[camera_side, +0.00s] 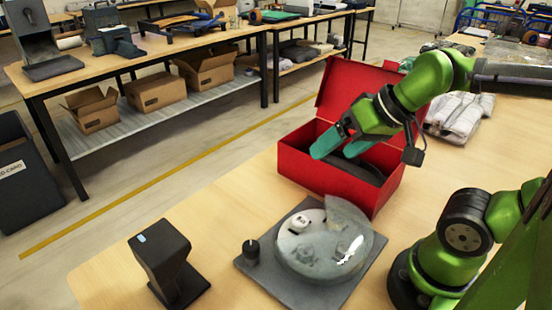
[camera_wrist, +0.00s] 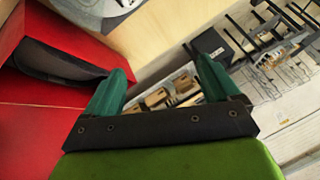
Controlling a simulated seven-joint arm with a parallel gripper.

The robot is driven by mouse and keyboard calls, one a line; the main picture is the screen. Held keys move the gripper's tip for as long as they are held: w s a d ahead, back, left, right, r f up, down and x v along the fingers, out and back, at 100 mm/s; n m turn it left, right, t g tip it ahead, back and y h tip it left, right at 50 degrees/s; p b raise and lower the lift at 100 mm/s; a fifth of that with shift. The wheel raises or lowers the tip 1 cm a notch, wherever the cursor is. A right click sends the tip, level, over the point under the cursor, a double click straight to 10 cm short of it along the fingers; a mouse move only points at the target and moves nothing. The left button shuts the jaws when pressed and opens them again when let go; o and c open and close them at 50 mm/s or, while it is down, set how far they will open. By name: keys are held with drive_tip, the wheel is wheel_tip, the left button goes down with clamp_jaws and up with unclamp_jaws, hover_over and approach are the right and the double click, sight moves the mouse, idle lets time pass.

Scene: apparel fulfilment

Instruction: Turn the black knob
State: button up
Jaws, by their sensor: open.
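The black knob (camera_side: 251,250) stands upright at the left corner of a flat dark grey base (camera_side: 336,291) on the table. Beside it on the base is a round pale dial under a clear dome (camera_side: 345,240). My gripper (camera_side: 338,150) is over the open red box, well above and behind the knob, and touches neither the knob nor the dome. Its teal fingers are apart and empty, as the wrist view (camera_wrist: 160,85) also shows. The knob cannot be made out in the wrist view.
The open red box (camera_side: 325,180) holds a dark item (camera_side: 372,172) and stands behind the dome. A black stand (camera_side: 167,262) is at the table's left. Folded grey cloth (camera_side: 459,115) lies at the back right. Wooden table between stand and base is clear.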

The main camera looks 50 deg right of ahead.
drive_tip(key=shift+c, duration=1.1)
drive_tip(key=a, duration=0.1)
drive_tip(key=w+a+f+n+g, duration=0.1)
drive_tip(key=a, duration=0.1)
drive_tip(key=a+g+y, duration=0.1)
drive_tip(key=shift+w+a+f+n, duration=0.25)
drive_tip(key=shift+n, duration=0.05)
drive_tip(key=shift+c, duration=1.1)
drive_tip(key=m+g+h, duration=0.3)
drive_tip(key=m+g, duration=0.2)
drive_tip(key=m, duration=1.1)
hover_over(251, 246)
wheel_tip(251, 246, down, 2)
wheel_tip(251, 246, down, 16)
drive_tip(key=shift+f, duration=0.15)
drive_tip(key=shift+c, duration=0.2)
drive_tip(key=c, duration=1)
